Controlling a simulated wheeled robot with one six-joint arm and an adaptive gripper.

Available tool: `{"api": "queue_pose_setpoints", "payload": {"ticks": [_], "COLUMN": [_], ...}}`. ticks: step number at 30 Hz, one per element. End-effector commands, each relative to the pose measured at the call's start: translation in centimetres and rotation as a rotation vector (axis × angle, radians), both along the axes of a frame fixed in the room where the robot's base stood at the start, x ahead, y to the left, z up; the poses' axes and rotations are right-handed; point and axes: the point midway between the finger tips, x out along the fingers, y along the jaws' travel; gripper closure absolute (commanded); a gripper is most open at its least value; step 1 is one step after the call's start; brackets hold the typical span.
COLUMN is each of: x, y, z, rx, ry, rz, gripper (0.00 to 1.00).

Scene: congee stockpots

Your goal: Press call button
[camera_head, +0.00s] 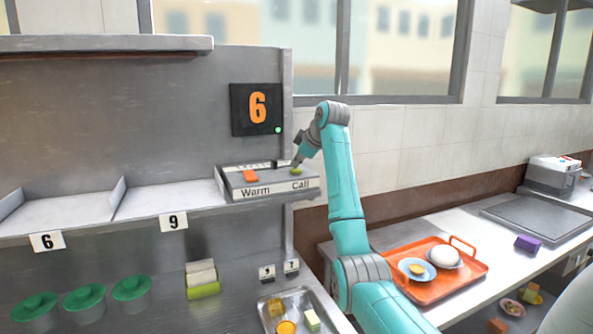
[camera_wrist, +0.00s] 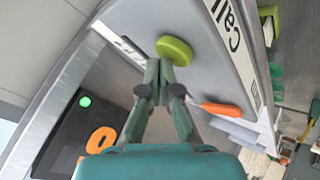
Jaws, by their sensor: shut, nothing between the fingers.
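The call button is a green disc (camera_head: 296,170) above the printed word "Call" on a small grey panel (camera_head: 262,194) at the end of the shelf. In the wrist view the green button (camera_wrist: 174,51) lies just beyond my fingertips. My gripper (camera_head: 296,163) is shut and empty, with its tips at or very near the button; I cannot tell whether they touch it. In the wrist view the shut gripper (camera_wrist: 160,66) points at the button's near edge. An orange button (camera_head: 250,176) sits above the word "Warm" on the same panel; it also shows in the wrist view (camera_wrist: 221,109).
A dark display (camera_head: 242,110) shows an orange 6 and a lit green dot above the panel. Shelf bays labelled 6 (camera_head: 47,242) and 9 (camera_head: 173,222) are empty. Green-lidded cups (camera_head: 84,300) stand below. An orange tray (camera_head: 452,280) with dishes lies on the right counter.

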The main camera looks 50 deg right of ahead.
Motion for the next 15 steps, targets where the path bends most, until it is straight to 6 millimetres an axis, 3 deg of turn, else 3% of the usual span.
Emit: {"api": "queue_pose_setpoints", "payload": {"ticks": [11,15], "x": [0.0,0.0], "y": [0.0,0.0], "z": [0.5,1.6], "rx": [-0.001,-0.002], "ry": [0.000,-0.002], "rz": [-0.001,0.000], "gripper": [1.00,1.00]}}
